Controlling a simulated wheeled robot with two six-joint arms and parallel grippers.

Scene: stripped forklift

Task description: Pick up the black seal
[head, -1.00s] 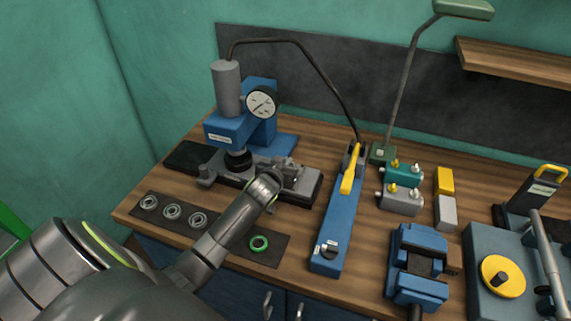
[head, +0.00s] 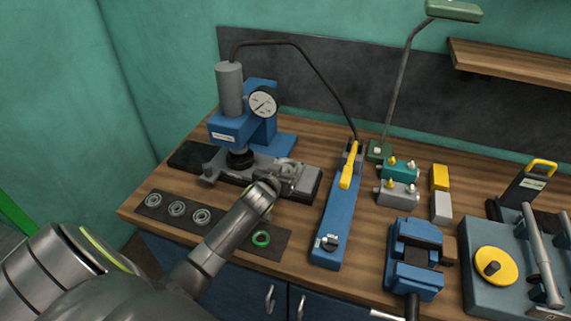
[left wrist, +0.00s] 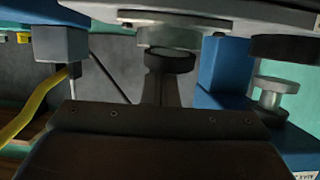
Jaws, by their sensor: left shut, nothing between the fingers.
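I cannot pick out the black seal for certain. A black round piece (head: 240,159) sits under the ram of the blue press in the head view. In the left wrist view a dark disc (left wrist: 170,60) shows just past my fingers, and I cannot tell whether it is the seal. My left gripper (head: 284,171) is shut and empty at the grey press fixture, partly hidden by my own arm. It also shows in the left wrist view (left wrist: 163,90), close below metal parts of the press. My right gripper is not in view.
A dark mat (head: 222,238) holds several grey rings and a green ring (head: 261,239) at the front left. A blue pump (head: 337,215) with a yellow handle (head: 350,165) stands right of the press. A blue vise (head: 415,258) stands farther right. Bare wood shows between them.

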